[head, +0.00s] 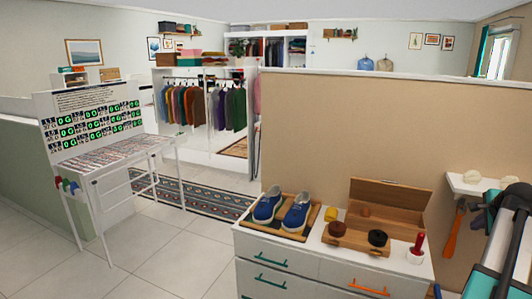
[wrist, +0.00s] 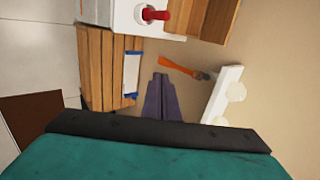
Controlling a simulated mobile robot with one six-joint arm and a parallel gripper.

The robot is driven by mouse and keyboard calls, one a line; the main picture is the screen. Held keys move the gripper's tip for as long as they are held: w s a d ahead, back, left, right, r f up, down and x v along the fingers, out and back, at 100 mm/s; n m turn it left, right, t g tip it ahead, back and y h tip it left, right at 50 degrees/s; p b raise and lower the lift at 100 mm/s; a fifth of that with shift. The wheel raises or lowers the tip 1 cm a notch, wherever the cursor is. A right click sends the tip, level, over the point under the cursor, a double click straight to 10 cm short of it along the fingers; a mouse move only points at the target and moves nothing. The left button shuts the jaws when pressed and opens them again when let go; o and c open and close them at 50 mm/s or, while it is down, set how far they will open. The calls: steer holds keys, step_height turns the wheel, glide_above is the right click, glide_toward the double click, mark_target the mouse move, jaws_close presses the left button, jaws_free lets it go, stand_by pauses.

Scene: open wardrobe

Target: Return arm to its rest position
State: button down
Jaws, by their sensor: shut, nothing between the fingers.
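My gripper (wrist: 161,76) shows in the wrist view as two dark fingers lying together, pointing up the picture from the dark bar and teal body at the bottom. It is shut and empty, and touches nothing that I can see. In the head view my arm's teal and grey links stand at the right edge, in front of the beige wall.
A white dresser (head: 288,248) bears blue shoes (head: 282,207), an open wooden box (head: 385,207) and a red-handled item (head: 418,245). A white wall shelf (wrist: 222,95), an orange shoehorn (wrist: 178,67) and a slatted wooden crate (wrist: 95,68) are near my gripper. Open floor lies left.

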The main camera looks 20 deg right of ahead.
steer(key=w+a+f+n+y+b, duration=0.2)
steer(key=w+a+f+n+y, duration=0.15)
steer(key=w+a+f, duration=1.4)
steer(key=w+a+f+n+g+y+b, duration=0.1)
steer(key=a+f+n+g+y+b, duration=0.2)
steer(key=a+f, duration=2.2)
steer(key=s+a+f+n+g+b, duration=0.1)
steer(key=s+a+f+n+g, duration=0.2)
steer(key=s+a+f, duration=0.55)
steer(key=s+a+f+n+g, duration=0.2)
steer(key=s+a+f+n, duration=0.3)
steer(key=a+f, duration=0.65)
steer(key=s+a+f+n+g, duration=0.2)
steer(key=s+n, duration=0.3)
steer(key=s, duration=0.6)
steer(key=s+a+f+n+g+h+b, duration=0.1)
steer(key=s+a+n, duration=0.3)
steer(key=s, duration=0.7)
steer(key=shift+f+n+g, duration=0.6)
steer(key=shift+f+n, duration=0.2)
steer(key=shift+n, duration=0.35)
